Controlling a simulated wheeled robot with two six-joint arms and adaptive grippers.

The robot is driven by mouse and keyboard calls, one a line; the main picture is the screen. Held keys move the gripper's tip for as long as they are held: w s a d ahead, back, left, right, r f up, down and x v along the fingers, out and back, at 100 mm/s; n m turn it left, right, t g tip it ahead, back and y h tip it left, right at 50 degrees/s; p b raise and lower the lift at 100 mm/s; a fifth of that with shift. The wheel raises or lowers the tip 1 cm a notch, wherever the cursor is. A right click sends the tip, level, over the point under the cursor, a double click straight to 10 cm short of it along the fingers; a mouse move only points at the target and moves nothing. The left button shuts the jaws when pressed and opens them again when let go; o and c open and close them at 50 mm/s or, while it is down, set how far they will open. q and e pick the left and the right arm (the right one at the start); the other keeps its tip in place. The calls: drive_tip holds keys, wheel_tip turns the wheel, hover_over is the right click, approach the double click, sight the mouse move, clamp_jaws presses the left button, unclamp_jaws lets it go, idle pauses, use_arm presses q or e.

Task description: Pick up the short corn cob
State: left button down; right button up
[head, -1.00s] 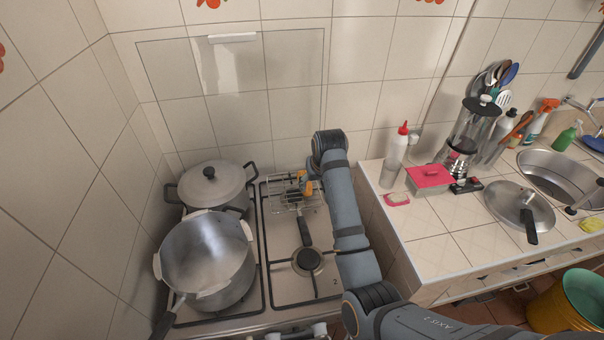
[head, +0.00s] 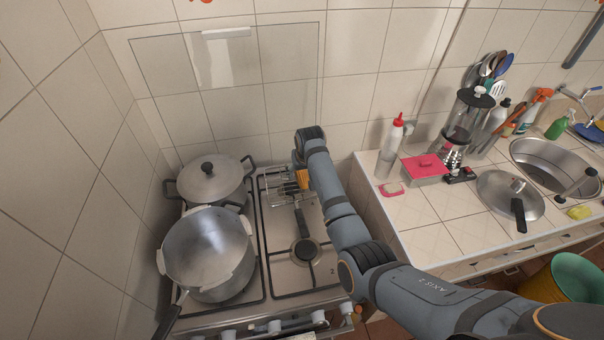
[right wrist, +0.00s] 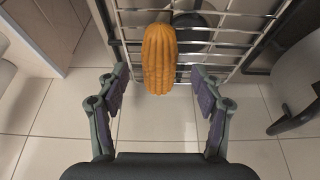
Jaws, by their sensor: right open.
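An orange corn cob (right wrist: 159,58) lies on a wire rack (right wrist: 235,50) in the right wrist view, its near end sticking out past the rack's edge. In the head view the cob (head: 303,178) shows as a small orange patch on the rack (head: 278,187) at the back of the stove, partly covered by my right arm. My right gripper (right wrist: 160,82) is open, its two fingers spread left and right of the cob's near end, with gaps on both sides. My left gripper is out of view.
A lidded pot (head: 207,182) and a large open pot (head: 210,255) stand on the stove's left side. A white tiled counter (head: 425,240) lies to the right, with a red-lidded box (head: 425,168), a squeeze bottle (head: 394,136) and a pan lid (head: 497,195). Tiled walls close off the back and left.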

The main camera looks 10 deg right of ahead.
drive_tip(key=shift+x, duration=1)
drive_tip(key=shift+w+d+f, duration=0.1)
drive_tip(key=shift+w+f, duration=0.05)
drive_tip(key=shift+f, duration=0.05)
drive_tip(key=c, duration=0.5)
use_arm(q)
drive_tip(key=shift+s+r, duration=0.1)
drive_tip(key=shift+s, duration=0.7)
use_arm(e)
drive_tip(key=shift+r, duration=0.1)
drive_tip(key=c, duration=0.8)
